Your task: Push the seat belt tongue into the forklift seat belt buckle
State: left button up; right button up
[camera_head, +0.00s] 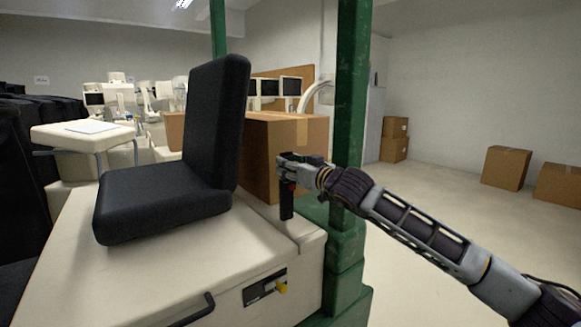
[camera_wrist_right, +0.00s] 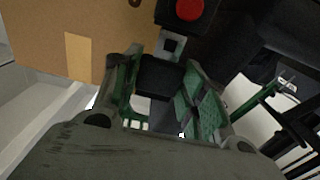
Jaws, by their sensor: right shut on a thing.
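My right gripper (camera_head: 288,163) is beside the black forklift seat (camera_head: 165,195), directly above the upright black buckle (camera_head: 287,207). In the right wrist view, its green-padded fingers (camera_wrist_right: 165,92) are shut on the black grip of the seat belt tongue (camera_wrist_right: 160,76). The tongue's metal plate (camera_wrist_right: 172,45) sticks out towards the buckle, whose red button (camera_wrist_right: 189,9) shows at the top edge. The plate's end is at the buckle's near face; I cannot tell whether it is inside the slot. In the head view the tongue is mostly hidden by the gripper. My left gripper is not in view.
The seat stands on a cream forklift body (camera_head: 150,270) with a black handle (camera_head: 195,310). A green post (camera_head: 350,90) rises just behind my right gripper. A cardboard box (camera_head: 262,150) stands behind the seat. The floor at the right is mostly open.

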aim_at(291, 184)
jog(key=shift+b, duration=0.35)
dwell(0.8)
jog(key=shift+f+b, duration=1.55)
jog(key=shift+b, duration=0.1)
dwell(0.7)
jog(key=o, duration=1.3)
jog(key=v, duration=1.2)
dwell(0.4)
